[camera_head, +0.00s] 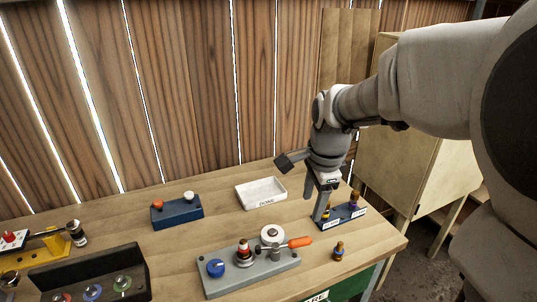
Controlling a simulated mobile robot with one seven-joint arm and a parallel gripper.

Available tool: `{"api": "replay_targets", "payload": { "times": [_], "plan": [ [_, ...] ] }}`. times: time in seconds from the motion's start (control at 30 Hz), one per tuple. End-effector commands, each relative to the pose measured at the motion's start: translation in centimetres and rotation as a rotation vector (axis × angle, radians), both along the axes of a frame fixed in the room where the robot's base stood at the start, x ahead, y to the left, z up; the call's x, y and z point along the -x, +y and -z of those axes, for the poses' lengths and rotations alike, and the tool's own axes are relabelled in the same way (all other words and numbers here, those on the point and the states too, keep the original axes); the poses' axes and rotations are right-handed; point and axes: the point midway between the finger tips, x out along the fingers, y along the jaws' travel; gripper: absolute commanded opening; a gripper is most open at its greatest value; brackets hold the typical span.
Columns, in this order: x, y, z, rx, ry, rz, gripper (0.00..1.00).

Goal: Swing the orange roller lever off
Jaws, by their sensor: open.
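The orange lever handle (299,242) sticks out to the right from beside a pale round roller or disc (271,232) on a grey base plate (252,279) at the front of the bench. The same plate carries a blue knob (215,267) and a red-topped fitting (243,249). My gripper (314,204) is open and points down above and behind the lever, at the left end of a small blue rack (345,217). It is apart from the orange handle. Whether a finger touches the rack or its piece cannot be told.
A white tray marked DONE (261,193) lies left of my gripper. A small brass-and-dark fitting (338,251) stands right of the lever. A blue block (177,213), a black stand with rings (90,280) and a yellow stand (50,244) are at left. A cabinet (398,165) stands behind right.

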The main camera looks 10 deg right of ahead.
Motion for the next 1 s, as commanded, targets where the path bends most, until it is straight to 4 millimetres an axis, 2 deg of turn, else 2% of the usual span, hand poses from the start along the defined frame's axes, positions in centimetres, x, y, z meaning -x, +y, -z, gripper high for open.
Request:
{"api": "replay_targets", "payload": {
  "times": [0.03, 0.4, 0.6, 0.8, 1.0],
  "plan": [
    [0.0, 0.0, 1.2, 0.0, 0.007, -0.001, 0.59],
    [-1.6, 0.3, 9.2, 0.0, 0.007, -0.002, 0.59],
    [-2.4, 0.4, 12.9, 0.0, 0.005, -0.003, 0.59],
    [-2.8, 0.4, 14.8, 0.001, 0.003, -0.002, 0.59],
    [-2.9, 0.4, 15.3, 0.001, 0.001, -0.003, 0.59]
  ]
}}
